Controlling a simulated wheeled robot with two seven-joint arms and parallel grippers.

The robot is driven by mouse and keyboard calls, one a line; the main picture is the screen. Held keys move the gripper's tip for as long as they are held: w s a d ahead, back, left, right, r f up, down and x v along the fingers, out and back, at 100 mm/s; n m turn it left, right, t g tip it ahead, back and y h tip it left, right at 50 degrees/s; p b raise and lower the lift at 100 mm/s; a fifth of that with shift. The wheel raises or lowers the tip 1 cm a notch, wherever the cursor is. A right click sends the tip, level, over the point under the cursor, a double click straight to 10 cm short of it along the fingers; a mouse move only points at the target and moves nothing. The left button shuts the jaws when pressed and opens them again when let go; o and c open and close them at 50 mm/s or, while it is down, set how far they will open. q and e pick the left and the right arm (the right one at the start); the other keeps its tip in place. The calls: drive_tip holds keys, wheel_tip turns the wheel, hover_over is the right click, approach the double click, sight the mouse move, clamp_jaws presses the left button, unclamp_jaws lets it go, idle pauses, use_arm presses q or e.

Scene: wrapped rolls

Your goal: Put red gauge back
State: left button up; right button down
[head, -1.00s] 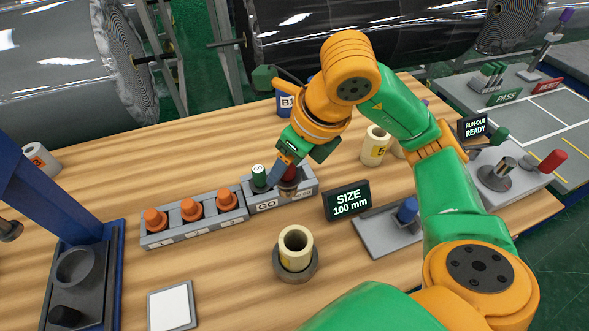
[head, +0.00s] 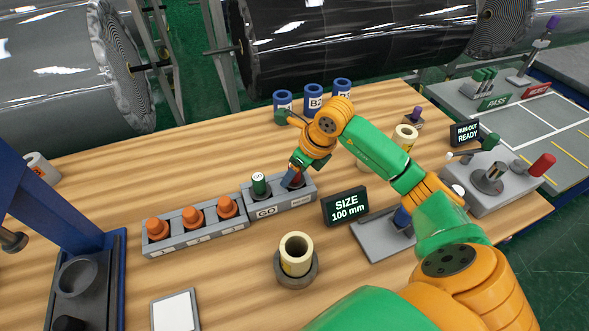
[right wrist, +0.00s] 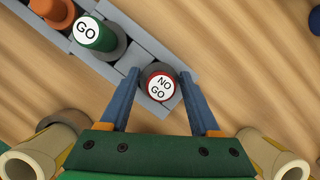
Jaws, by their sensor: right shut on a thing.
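The red gauge, marked NO GO on its white top (right wrist: 160,87), is between the fingers of my right gripper (right wrist: 160,80), which is shut on it. In the head view my right gripper (head: 291,181) covers most of the gauge at the right-hand place of the grey GO / NO GO holder (head: 267,210). The gauge is upright over or in that place; I cannot tell how deep it sits. The green GO gauge (head: 260,184) stands in the left place and also shows in the wrist view (right wrist: 92,33). My left gripper is out of view.
A grey rack (head: 196,236) with several orange plugs adjoins the holder on the left. A cream core (head: 296,254) on a dark base stands in front, and the SIZE 100 mm display (head: 345,206) at right. Blue cores (head: 313,98) stand behind my arm.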

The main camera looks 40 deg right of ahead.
drive_tip(key=shift+c, duration=0.6)
unclamp_jaws()
drive_tip(key=shift+r, duration=0.35)
drive_tip(key=v, duration=1.1)
drive_tip(key=shift+s+r, duration=0.25)
